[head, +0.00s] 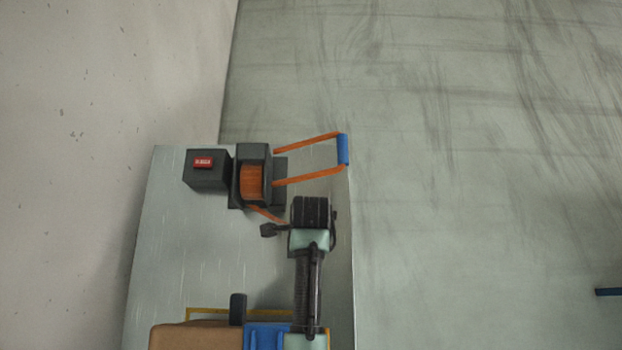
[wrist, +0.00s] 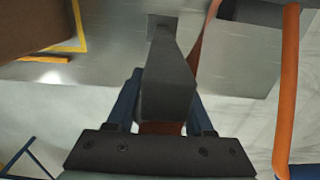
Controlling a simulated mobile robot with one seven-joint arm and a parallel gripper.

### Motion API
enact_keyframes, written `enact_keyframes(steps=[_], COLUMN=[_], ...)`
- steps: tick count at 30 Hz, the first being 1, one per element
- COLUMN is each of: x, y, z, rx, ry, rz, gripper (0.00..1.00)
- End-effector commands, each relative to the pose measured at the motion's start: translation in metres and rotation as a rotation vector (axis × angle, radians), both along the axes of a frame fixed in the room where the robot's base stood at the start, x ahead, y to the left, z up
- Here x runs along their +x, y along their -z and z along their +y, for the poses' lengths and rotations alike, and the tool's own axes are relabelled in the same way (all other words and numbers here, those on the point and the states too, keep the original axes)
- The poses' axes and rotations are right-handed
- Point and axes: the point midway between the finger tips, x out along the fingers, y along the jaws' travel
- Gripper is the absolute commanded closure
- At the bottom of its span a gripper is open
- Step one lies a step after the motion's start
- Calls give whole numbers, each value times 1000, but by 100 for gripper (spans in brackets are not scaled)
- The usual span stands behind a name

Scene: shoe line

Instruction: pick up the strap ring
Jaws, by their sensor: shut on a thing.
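My gripper (head: 311,212) is over the right part of the table in the head view, its fingertips hidden by the hand. In the wrist view its two blue fingers (wrist: 164,112) are closed about a dark grey, tapered piece, which I take for the strap ring (wrist: 168,82). A reddish-brown patch shows between the fingers below it. An orange strap (head: 265,213) runs from the dark strap machine (head: 253,180) to beside my gripper. The strap also shows in the wrist view (wrist: 204,35), passing behind the grey piece. I cannot tell whether the ring touches the table.
An orange lever frame with a blue grip (head: 343,150) sticks out past the table's right edge; its orange bar (wrist: 287,85) is close by. A dark box with a red label (head: 203,162) stands at left. A brown box (head: 188,337) is at the front. The left middle table (head: 185,250) is clear.

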Motion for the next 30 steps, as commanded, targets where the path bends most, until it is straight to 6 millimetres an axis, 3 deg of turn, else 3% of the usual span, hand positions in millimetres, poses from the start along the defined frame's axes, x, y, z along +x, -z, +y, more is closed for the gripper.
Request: enact_keyframes(steps=[1, 4, 14, 21, 30], x=[0, 0, 0, 1, 1], y=[0, 0, -1, -14, -11], z=[0, 0, 0, 0, -66], rx=[0, 0, 0, 0, 0], ry=[0, 0, 0, 0, 7], rz=[0, 0, -1, -4, -2], gripper=[83, 100, 100, 100, 100])
